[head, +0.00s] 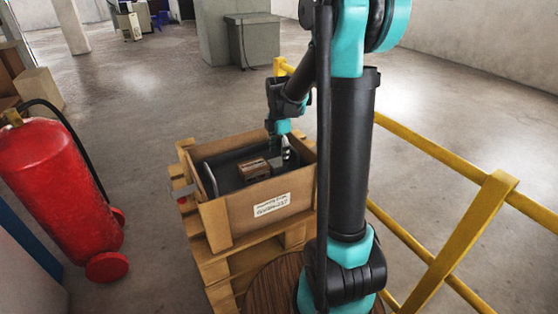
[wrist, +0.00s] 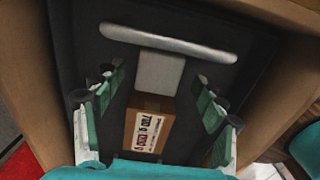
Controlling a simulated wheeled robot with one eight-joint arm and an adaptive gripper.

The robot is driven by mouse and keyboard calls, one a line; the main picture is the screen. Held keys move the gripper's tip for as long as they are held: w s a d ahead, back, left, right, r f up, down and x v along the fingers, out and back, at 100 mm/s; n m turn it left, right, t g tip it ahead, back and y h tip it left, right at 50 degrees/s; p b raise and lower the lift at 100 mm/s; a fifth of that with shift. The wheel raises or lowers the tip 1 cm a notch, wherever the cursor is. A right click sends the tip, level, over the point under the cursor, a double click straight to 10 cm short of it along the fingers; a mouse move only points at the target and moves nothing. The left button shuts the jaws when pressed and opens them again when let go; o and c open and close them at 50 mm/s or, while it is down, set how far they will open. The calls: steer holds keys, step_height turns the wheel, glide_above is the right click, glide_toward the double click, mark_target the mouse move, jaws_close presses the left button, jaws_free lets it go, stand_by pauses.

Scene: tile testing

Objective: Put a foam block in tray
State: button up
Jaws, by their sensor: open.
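A pale grey block (wrist: 158,72), which may be the foam block, lies in the dark tray (wrist: 75,35) near its light grey handle bar (wrist: 168,42). A brown box (wrist: 150,125) with a printed white label sits right beside it, nearer my gripper. My gripper (wrist: 160,82) is open, with its green-padded fingers apart on either side of the block and box in the picture. Whether they touch anything I cannot tell. In the head view my gripper (head: 281,144) reaches down into the tray (head: 228,180), close to the brown box (head: 253,169). I cannot make out the grey block there.
The tray sits inside a brown crate (head: 225,222) on a wooden pallet (head: 228,268); crate walls stand close around it. A yellow railing (head: 445,155) runs at the right. A red fire extinguisher (head: 55,185) stands at the left. Open floor lies beyond.

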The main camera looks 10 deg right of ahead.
mark_target(279, 161)
step_height(279, 161, up, 9)
stand_by(0.3)
